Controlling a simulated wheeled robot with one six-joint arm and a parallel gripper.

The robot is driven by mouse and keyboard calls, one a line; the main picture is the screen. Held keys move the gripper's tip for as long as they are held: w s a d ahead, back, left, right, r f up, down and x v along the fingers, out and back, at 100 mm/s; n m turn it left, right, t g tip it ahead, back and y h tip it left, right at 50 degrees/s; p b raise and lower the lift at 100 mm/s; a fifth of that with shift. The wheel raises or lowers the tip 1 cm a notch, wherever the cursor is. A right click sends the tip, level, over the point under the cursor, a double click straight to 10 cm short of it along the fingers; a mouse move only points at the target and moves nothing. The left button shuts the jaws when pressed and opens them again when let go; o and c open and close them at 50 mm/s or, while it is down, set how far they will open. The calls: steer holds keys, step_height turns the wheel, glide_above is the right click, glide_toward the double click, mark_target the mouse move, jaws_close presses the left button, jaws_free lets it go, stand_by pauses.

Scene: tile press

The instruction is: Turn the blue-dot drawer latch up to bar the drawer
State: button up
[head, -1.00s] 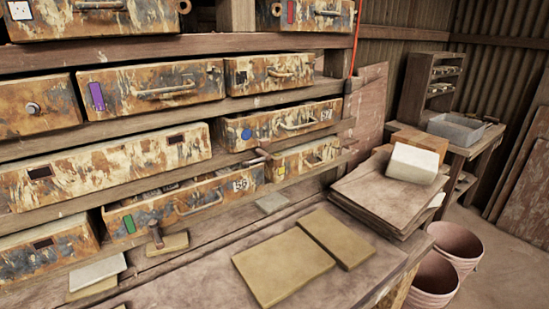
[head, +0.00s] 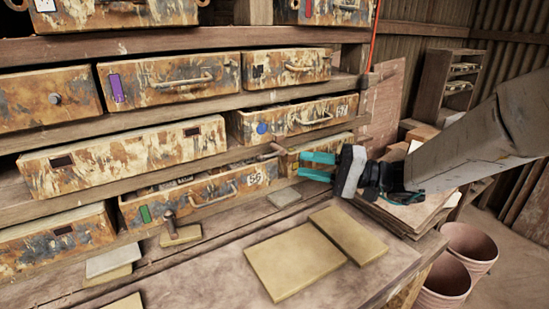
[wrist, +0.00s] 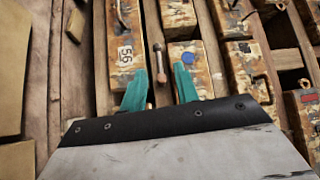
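The blue-dot drawer (head: 292,119) is a rusty, paint-worn drawer front with a wire handle and a blue dot (head: 262,128) at its left end. Its latch (head: 276,149) is a small brown lever on the rail below the dot, lying roughly sideways rather than up. In the wrist view the latch (wrist: 158,62) shows between the drawer marked 56 (wrist: 125,52) and the blue dot (wrist: 187,58). My gripper (head: 318,167) is open and empty, its teal fingers right of the latch, apart from it. In the wrist view the latch lies ahead of the gap between the fingers (wrist: 160,88).
The green-marked drawer (head: 200,196) stands below left with another latch (head: 171,227). A drawer (head: 318,150) lies below the blue-dot one, partly hidden by my fingers. Tan tiles (head: 295,267) lie on the bench. Pink buckets (head: 470,247) stand at right.

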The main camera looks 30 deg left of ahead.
mark_target(271, 155)
steer(key=w+f+x, duration=0.1)
steer(key=x, duration=0.7)
steer(key=shift+a+r, duration=0.25)
steer(key=shift+a, duration=0.3)
jaws_close()
